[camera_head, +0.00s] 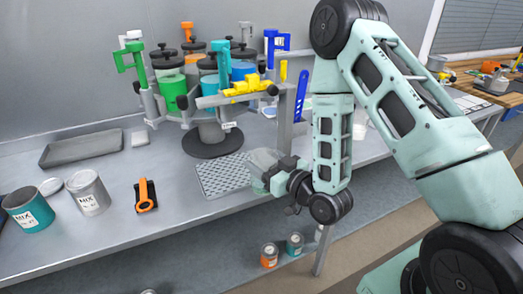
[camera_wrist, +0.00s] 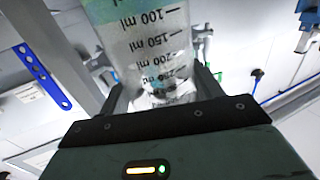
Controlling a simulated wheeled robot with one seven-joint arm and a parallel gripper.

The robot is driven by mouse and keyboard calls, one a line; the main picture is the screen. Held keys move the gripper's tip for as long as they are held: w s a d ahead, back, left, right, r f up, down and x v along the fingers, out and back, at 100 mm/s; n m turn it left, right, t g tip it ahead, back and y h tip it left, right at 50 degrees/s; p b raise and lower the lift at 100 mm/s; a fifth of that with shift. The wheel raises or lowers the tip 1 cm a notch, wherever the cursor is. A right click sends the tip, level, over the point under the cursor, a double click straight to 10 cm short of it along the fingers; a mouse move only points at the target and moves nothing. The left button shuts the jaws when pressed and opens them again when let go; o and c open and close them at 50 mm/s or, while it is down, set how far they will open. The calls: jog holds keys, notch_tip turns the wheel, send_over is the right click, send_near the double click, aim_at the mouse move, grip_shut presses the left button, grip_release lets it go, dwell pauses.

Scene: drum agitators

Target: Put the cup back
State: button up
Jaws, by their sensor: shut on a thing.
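The cup is a clear measuring cup with ml marks; it shows in the wrist view (camera_wrist: 155,40), between the two fingers of my gripper (camera_wrist: 160,88). My gripper is shut on it. In the head view the cup (camera_head: 263,160) is a pale see-through shape at the end of my gripper (camera_head: 272,176), held over the front part of the bench, near the right edge of the grey perforated mat. The cup looks tilted in the head view. Its rim and far side are hard to make out.
A drum agitator (camera_head: 208,135) with coloured clamps and several containers stands behind the mat (camera_head: 222,178). A grey post (camera_head: 284,120) and a blue slotted strip (camera_head: 300,97) stand close behind my gripper. Paint cans (camera_head: 88,193), an orange-black tool (camera_head: 146,195) and a tray (camera_head: 82,149) lie left.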

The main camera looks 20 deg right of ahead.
jog(key=shift+p+v, duration=0.95)
jog(key=shift+v, duration=0.3)
